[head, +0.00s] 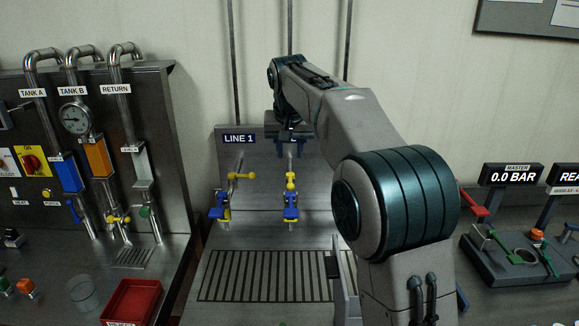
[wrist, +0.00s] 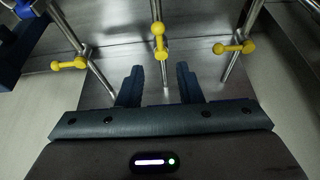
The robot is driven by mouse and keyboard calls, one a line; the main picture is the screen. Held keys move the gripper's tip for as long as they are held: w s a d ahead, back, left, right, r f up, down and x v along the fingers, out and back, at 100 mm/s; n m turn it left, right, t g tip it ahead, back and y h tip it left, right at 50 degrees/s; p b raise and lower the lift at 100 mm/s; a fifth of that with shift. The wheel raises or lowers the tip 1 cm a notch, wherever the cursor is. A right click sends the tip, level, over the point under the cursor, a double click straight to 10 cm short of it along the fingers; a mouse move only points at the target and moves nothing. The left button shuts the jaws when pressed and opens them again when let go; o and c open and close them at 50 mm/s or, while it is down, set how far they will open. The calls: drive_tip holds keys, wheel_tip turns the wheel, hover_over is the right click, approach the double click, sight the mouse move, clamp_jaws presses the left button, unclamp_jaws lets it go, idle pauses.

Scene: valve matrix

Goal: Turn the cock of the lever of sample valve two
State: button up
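A panel marked LINE 1 (head: 238,138) carries upright metal pipes with yellow cock levers. The left yellow lever (head: 241,176) points sideways; the middle yellow lever (head: 291,182) shows end-on. In the wrist view are a left yellow lever (wrist: 69,64), a middle one (wrist: 158,35) and a right one (wrist: 234,47). No number shows on them, so I cannot tell by label which is valve two. My gripper (wrist: 159,85) is open and empty. The middle pipe shows between its fingers, with the middle lever beyond the fingertips. In the head view my arm hides the right lever.
Blue valves with yellow parts (head: 219,208) sit below the levers. A slotted drain (head: 265,275) lies in front. A steel cabinet with tank pipes (head: 160,150) and a red bin (head: 130,302) stand left.

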drive_tip(key=shift+v, duration=1.45)
